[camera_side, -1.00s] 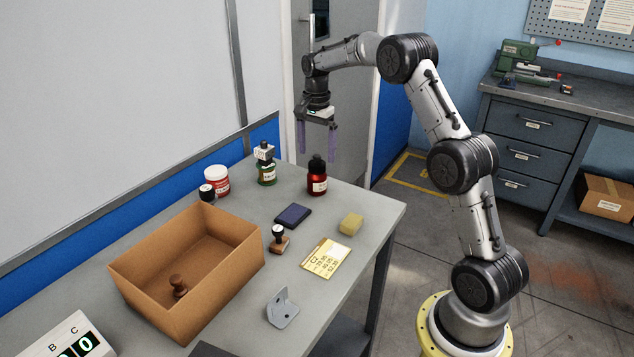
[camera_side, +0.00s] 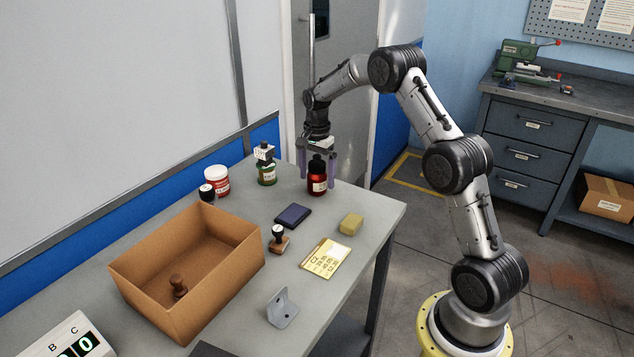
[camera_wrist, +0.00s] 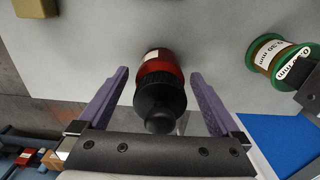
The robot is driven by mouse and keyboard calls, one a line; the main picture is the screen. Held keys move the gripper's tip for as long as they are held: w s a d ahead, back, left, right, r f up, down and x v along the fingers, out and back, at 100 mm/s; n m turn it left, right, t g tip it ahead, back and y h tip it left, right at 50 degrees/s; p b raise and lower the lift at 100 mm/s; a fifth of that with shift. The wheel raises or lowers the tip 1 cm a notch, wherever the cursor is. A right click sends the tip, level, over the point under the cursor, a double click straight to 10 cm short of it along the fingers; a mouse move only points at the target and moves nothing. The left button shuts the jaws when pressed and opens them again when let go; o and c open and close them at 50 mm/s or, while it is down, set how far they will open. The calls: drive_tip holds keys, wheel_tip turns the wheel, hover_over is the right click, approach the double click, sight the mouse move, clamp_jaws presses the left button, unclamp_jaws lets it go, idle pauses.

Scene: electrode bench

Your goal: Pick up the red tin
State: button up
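A red tin with a white lid and white label (camera_side: 217,182) stands upright at the back of the bench, near the wall. A red bottle with a black cap (camera_side: 317,183) stands upright to its right, near the far corner. My gripper (camera_side: 316,180) points down over the bottle, away from the tin. In the wrist view, the bottle (camera_wrist: 160,75) sits between my purple fingers (camera_wrist: 160,74), with a gap on each side. The gripper is open and holds nothing. The tin is not in the wrist view.
A green-ended spool (camera_side: 267,174) stands between tin and bottle. A small black-capped bottle (camera_side: 207,193) is close before the tin. A cardboard box (camera_side: 130,285), dark pad (camera_side: 293,216), stamp (camera_side: 279,240), yellow block (camera_side: 351,223), yellow card (camera_side: 326,258) and metal bracket (camera_side: 283,308) occupy the bench.

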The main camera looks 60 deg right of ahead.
drive_tip(key=shift+r, duration=0.1)
clamp_jaws()
idle(0.3)
